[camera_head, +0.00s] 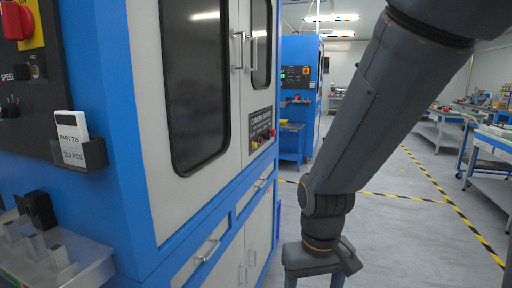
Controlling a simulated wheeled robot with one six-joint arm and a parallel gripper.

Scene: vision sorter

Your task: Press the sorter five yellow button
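A blue and white sorter machine (205,195) fills the left half of the view. On its front, right of the large dark window, is a black label panel (260,122). A row of small buttons (263,138) sits along the panel's lower edge; some look red and one at the left end looks yellowish, but they are too small to read clearly. My gripper (315,283) hangs low at the bottom centre, right of the machine and well apart from the buttons. Its two fingers are spread with nothing seen between them; the tips are cut off by the frame.
A grey holder with a "PART 315" card box (80,138) juts from the machine's near side, above a metal ledge (60,262). Another blue machine (300,85) stands behind. Workbenches (480,150) line the right. Grey floor with yellow-black tape (452,205) is clear.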

